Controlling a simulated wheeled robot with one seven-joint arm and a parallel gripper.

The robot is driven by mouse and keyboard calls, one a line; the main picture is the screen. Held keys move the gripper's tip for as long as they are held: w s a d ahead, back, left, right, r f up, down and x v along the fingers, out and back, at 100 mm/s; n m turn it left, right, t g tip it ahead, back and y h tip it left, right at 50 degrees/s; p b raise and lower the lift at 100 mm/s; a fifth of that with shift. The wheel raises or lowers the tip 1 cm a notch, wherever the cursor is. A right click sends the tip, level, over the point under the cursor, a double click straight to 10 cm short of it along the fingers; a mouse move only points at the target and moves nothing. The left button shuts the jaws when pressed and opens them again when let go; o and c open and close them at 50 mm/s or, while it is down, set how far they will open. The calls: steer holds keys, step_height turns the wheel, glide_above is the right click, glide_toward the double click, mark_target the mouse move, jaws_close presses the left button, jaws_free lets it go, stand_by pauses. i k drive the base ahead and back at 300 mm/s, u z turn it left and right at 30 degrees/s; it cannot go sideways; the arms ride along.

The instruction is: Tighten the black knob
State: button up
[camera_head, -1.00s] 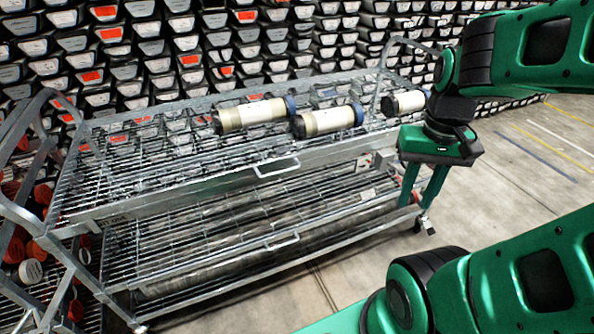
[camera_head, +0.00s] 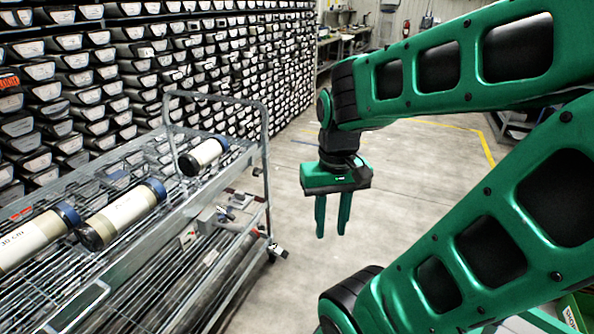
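I cannot make out a black knob in this view. My gripper (camera_head: 332,216) hangs over open floor to the right of the steel cart (camera_head: 258,125). Its two green fingers point down with a gap between them, and nothing is between them. A small grey fitting (camera_head: 208,220) sits at the right end of the cart, below its upper shelf. A red part and a white tag are near it, too small to tell more. My gripper is apart from all of these.
Core liners lie on the cart's upper shelf: one at the right end (camera_head: 203,156), one in the middle (camera_head: 122,212) and one at the left (camera_head: 30,240). Stacked core boxes (camera_head: 215,65) line the wall behind. The floor (camera_head: 430,165) right of the cart is clear.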

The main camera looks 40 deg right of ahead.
mark_target(257, 172)
steer(key=z, duration=0.75)
steer(key=k, duration=0.5)
steer(key=z, duration=0.85)
steer(key=i, duration=1.05)
steer(key=u, duration=1.2)
